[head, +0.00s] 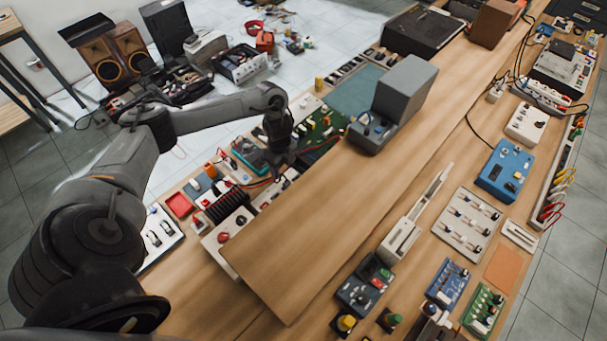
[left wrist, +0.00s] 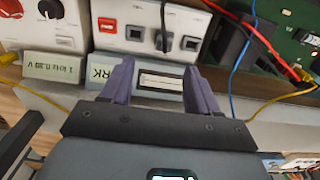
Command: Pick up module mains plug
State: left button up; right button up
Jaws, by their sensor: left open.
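My left gripper (left wrist: 158,72) is open, with two purple-grey fingers spread in front of a pale module (left wrist: 120,25) in the left wrist view. Nothing is between the fingertips except a small labelled panel behind them. A black plug-like piece with a dark cable (left wrist: 162,40) sits on the module's front, just beyond the fingertips. It may be the mains plug; I cannot tell for sure. In the head view my left gripper (head: 281,152) hangs over the row of modules left of the wooden shelf, and the plug cannot be made out there. My right gripper is not in view.
Red, yellow and blue wires (left wrist: 262,62) run close to the right of the left gripper. The raised wooden shelf (head: 300,235) lies to its right, bearing a grey box (head: 405,88). Electronic modules crowd the bench around the gripper.

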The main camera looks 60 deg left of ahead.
pick_arm(q)
send_over(287, 183)
jog(key=f, duration=0.5)
jog(key=shift+s+a, duration=0.2)
jog(key=shift+s, duration=0.15)
jog(key=shift+w+f, duration=0.1)
jog(key=shift+f, duration=0.5)
jog(key=f, duration=0.4)
jog(key=shift+w+d, duration=0.3)
jog(key=shift+w, duration=0.05)
jog(key=shift+a+f, duration=0.1)
jog(key=shift+f, duration=0.25)
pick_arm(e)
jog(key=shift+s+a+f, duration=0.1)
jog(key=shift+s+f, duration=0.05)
